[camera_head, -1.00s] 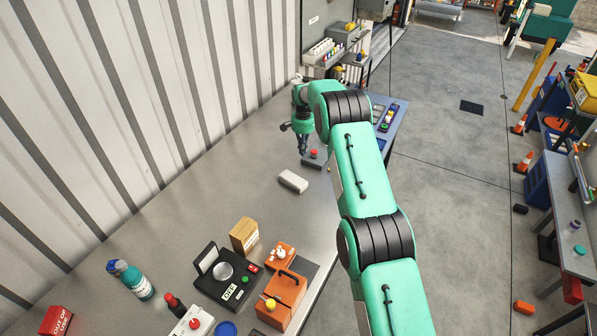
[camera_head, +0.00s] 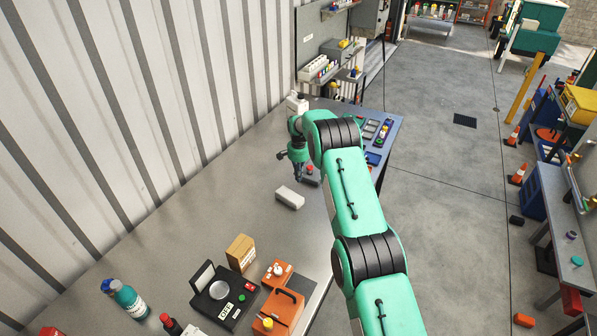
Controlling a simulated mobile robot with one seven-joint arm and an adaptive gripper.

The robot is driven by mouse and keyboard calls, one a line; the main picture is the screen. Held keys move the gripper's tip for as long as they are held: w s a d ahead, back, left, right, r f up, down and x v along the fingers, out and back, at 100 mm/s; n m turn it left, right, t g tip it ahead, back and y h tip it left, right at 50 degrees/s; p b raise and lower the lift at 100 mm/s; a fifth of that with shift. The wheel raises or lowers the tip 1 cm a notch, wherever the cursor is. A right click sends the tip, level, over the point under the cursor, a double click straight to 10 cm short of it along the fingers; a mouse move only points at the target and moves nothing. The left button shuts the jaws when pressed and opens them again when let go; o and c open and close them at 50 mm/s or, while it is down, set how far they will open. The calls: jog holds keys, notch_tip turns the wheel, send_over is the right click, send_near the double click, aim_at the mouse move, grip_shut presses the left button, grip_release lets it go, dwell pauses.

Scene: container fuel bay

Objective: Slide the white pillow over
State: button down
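A small off-white block (camera_head: 290,198), the only thing on the bench that could pass for the white pillow, lies flat on the grey metal bench (camera_head: 200,210). My gripper (camera_head: 298,178) points down just beyond the block, at its far side. Whether it touches the block cannot be made out. The gripper is small and dark here, so I cannot tell whether its fingers are open or shut.
A dark block with a red button (camera_head: 310,172) stands right beside my gripper. A cardboard box (camera_head: 240,253), a black device (camera_head: 224,293) and orange cases (camera_head: 280,308) stand nearer. A corrugated wall (camera_head: 130,110) bounds the left. Bench left of the block is clear.

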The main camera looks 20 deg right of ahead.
aim_at(299, 188)
notch_tip(299, 188, down, 4)
jog(key=shift+s+a+r+p, duration=0.25)
jog(key=shift+s+a+p, duration=0.2)
jog(key=shift+s+a, duration=0.45)
jog(key=shift+s+a+f, duration=0.15)
jog(key=shift+s+a, duration=0.35)
jog(key=s+a+b, duration=0.3)
jog(key=s+a, duration=1.1)
jog(key=shift+s+a, duration=0.2)
dwell(0.6)
